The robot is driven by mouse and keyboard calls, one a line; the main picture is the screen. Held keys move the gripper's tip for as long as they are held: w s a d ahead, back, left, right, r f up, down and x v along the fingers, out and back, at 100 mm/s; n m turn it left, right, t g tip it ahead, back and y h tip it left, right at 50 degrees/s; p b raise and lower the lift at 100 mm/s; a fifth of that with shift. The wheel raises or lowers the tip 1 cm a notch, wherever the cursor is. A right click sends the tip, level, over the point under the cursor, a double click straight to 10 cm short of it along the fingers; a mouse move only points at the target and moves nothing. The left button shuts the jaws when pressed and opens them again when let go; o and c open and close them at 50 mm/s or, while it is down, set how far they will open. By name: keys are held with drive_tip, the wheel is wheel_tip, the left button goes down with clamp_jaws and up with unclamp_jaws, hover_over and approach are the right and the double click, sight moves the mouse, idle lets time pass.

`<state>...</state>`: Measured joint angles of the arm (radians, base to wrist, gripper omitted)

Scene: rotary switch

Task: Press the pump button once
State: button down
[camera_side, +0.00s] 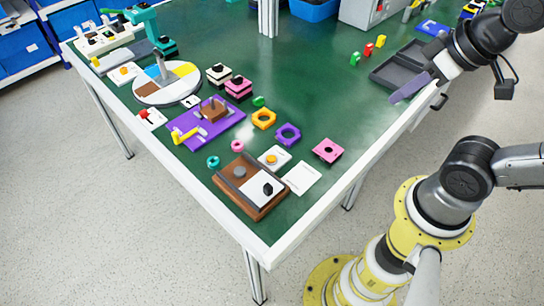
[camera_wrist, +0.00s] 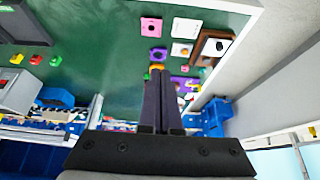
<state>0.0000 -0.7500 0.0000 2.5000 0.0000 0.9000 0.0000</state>
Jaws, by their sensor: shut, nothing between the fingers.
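No label marks the pump button, and I cannot tell which button it is. One white plate with an orange button (camera_side: 272,158) lies behind a brown wooden tray (camera_side: 236,206). The tray holds a round grey knob (camera_side: 239,172) and a white panel with a black knob (camera_side: 268,189). A red button on a white plate (camera_side: 146,114) and another orange button on a white plate (camera_side: 123,71) sit further left. My gripper (camera_side: 393,101) is shut and empty, raised by the table's right edge, well apart from these. Its fingers (camera_wrist: 162,72) show in the wrist view.
A dark grey tray (camera_side: 403,70) lies near my gripper. Pink (camera_side: 328,158), purple and orange square blocks lie mid-table. A purple board (camera_side: 222,122) and a round coloured turntable (camera_side: 150,93) stand left. The green table (camera_side: 350,100) between is mostly clear.

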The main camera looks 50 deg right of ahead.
idle(0.4)
drive_tip(key=w+r+n+t, duration=0.4)
drive_tip(key=w, duration=0.5)
drive_tip(key=n+y, duration=0.2)
drive_tip(key=n, duration=0.5)
hover_over(276, 159)
wheel_tip(276, 159, down, 20)
drive_tip(key=shift+g, duration=0.3)
drive_tip(key=shift+f, duration=0.15)
drive_tip(key=shift+f, duration=4.25)
drive_tip(key=shift+f, duration=0.1)
